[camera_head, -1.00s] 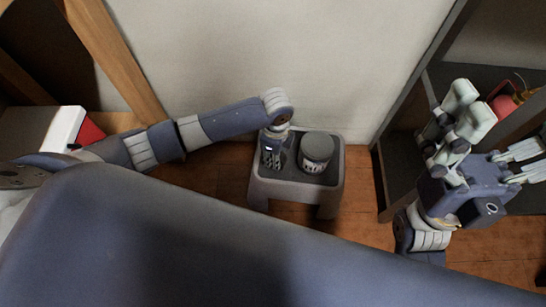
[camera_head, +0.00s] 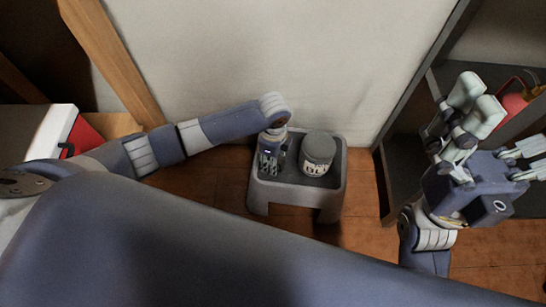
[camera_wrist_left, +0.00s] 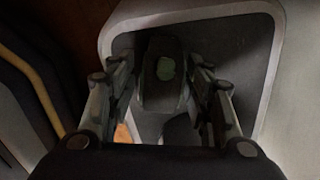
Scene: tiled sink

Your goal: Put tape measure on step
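The step (camera_head: 328,188), a low grey stool, stands on the wooden floor against the wall; its pale rim also shows in the left wrist view (camera_wrist_left: 185,10). My left gripper (camera_head: 269,168) points down over the left part of its top. In the left wrist view, a dark object with a green mark, likely the tape measure (camera_wrist_left: 163,88), is between the fingers of my left gripper (camera_wrist_left: 163,65). Narrow gaps seem to show beside it, and it appears to rest on the step. In the head view the gripper hides it. My right gripper (camera_head: 505,130) is open and empty at the right.
A grey lidded jar (camera_head: 318,152) stands on the right part of the step, close beside my left gripper. A dark shelf unit (camera_head: 398,165) with a red object (camera_head: 515,104) is at the right. A white and red box (camera_head: 68,128) is at the left.

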